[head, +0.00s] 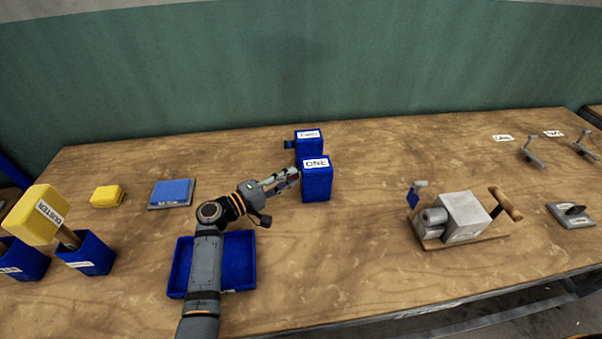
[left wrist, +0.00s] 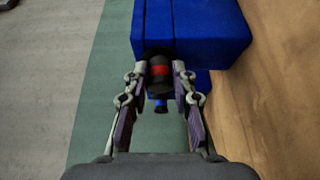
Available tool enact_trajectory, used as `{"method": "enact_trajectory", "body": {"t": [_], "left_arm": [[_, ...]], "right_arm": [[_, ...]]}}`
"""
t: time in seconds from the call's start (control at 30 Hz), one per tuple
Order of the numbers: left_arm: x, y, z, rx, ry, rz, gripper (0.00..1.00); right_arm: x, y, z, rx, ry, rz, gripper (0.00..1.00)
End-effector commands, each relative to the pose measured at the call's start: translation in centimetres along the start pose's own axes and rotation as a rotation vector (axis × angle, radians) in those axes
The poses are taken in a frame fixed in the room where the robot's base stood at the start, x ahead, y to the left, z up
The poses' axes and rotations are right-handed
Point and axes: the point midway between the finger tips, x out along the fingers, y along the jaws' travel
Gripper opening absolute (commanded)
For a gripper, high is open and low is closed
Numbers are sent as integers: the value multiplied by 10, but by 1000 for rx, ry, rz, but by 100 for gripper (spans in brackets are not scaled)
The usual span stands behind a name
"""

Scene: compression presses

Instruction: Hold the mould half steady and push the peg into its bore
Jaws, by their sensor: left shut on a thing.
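A blue block labelled ONE (head: 317,184) stands upright on the table; it also shows in the left wrist view (left wrist: 208,40). A second blue block, with a partly readable label (head: 308,145), stands just behind it, with a small dark blue part sticking out at its left. My left gripper (head: 286,180) is at the left side of block ONE. In the left wrist view its fingers (left wrist: 160,95) flank a black peg with a red band (left wrist: 159,72), shut on it. The peg's far end meets the blue face; how deep it sits is hidden. My right gripper is out of view.
A blue tray (head: 243,283) lies partly under my left arm. A blue pad (head: 172,192), a yellow block (head: 107,196) and a yellow duster (head: 38,215) are at left. A grey press with a wooden handle (head: 465,215) stands at right. The table between block ONE and the press is clear.

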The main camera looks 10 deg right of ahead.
Motion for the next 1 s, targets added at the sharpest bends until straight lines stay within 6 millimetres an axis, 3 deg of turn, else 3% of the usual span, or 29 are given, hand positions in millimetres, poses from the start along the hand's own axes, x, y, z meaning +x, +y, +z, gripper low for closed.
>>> {"method": "enact_trajectory", "body": {"t": [1.0], "left_arm": [[-27,0,-15,1,0,-1,0]], "right_arm": [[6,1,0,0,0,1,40]]}}
